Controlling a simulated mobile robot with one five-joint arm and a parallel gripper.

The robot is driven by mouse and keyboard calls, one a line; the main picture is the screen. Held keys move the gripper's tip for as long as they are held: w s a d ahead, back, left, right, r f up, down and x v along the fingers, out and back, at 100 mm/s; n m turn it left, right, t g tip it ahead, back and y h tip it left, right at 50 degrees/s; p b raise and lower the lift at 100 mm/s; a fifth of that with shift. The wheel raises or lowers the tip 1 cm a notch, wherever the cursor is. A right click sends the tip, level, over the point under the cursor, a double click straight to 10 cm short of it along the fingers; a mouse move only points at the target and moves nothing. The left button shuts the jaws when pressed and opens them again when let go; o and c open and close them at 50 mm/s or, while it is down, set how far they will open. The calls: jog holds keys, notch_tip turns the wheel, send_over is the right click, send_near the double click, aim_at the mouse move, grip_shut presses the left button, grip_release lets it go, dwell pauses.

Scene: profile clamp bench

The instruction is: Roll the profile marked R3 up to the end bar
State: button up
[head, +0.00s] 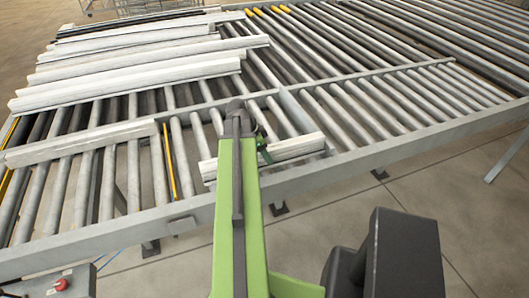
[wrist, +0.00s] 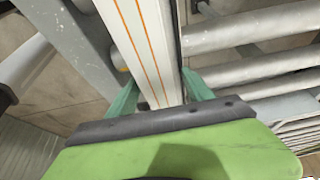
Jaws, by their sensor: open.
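A short pale profile (head: 292,150) lies on the front roller lane in the head view, partly hidden behind my arm. No R3 mark can be read on it. Its right end is close to a grey crossbar (head: 292,108), which may be the end bar; I cannot tell whether they touch. In the wrist view, a white profile with orange lines (wrist: 146,45) runs between the two green fingers of my gripper (wrist: 160,88). The fingers are open, one on each side of it. In the head view my gripper (head: 264,152) is mostly hidden behind the arm.
Another short profile (head: 80,144) lies on the front lane at left, beside a yellow strip (head: 170,160). Several long white profiles (head: 130,80) lie on the rear rollers. A grey front rail (head: 130,232) edges the table. Rollers right of the crossbar (head: 400,100) are empty.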

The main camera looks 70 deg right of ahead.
jog(key=p+v, duration=1.6)
jog(key=v, duration=0.1)
jog(key=shift+r, duration=0.15)
jog(key=shift+w, duration=0.15)
